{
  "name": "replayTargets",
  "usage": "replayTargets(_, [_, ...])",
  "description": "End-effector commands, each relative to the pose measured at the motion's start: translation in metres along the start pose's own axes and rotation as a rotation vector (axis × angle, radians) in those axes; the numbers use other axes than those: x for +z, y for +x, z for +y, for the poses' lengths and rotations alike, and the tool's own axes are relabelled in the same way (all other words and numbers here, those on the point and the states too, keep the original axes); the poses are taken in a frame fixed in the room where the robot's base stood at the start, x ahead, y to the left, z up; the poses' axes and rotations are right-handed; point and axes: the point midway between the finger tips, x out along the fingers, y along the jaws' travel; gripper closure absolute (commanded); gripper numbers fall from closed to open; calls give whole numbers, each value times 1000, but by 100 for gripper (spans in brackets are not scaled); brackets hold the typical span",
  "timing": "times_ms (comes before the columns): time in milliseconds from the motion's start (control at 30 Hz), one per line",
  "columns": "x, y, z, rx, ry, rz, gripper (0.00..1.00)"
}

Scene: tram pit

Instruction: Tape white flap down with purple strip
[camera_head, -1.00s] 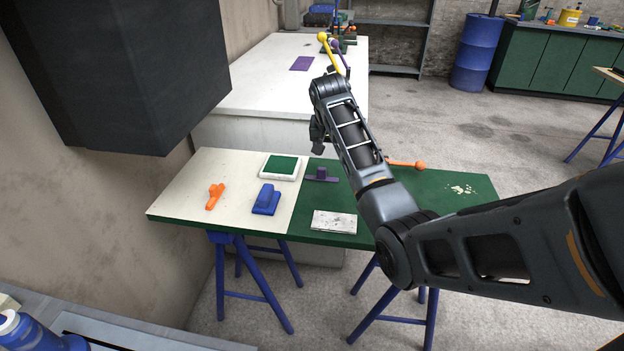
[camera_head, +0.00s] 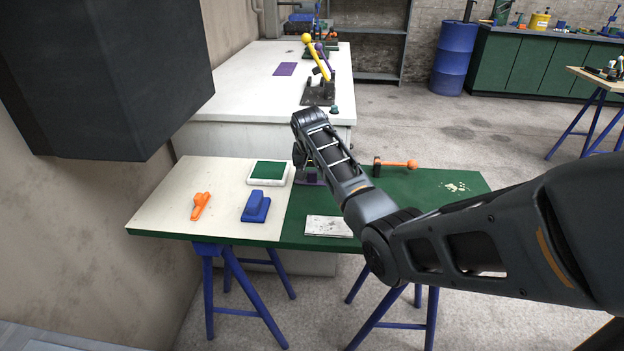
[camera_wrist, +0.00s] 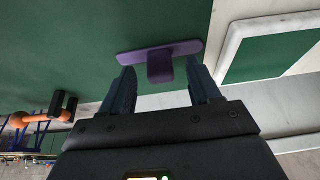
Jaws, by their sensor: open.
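A purple strip with a raised block-like tab (camera_wrist: 160,66) lies on the green part of the table, at the top middle of the wrist view. In the head view my arm largely hides the purple strip (camera_head: 309,180). My gripper (camera_wrist: 159,76) is open and empty, its fingers spread towards either side of the tab; contact cannot be told. A flat whitish, speckled piece (camera_head: 328,226), possibly the white flap, lies near the front edge of the green part.
A white-rimmed green pad (camera_head: 269,173), a blue block-handled tool (camera_head: 256,206) and an orange tool (camera_head: 201,206) are on the cream half of the table (camera_head: 160,207). An orange-handled thing (camera_head: 397,164) lies behind my arm. The green area at right is mostly clear.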

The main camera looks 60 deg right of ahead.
Motion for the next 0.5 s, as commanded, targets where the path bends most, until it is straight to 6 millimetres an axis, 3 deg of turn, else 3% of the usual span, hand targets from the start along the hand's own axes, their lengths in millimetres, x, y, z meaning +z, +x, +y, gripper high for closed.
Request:
replayTargets(100, [0, 12, 0, 0, -1, 0, 38])
replayTargets(367, [0, 14, 0, -1, 0, 1, 38])
replayTargets(500, [0, 14, 0, -1, 0, 0, 50])
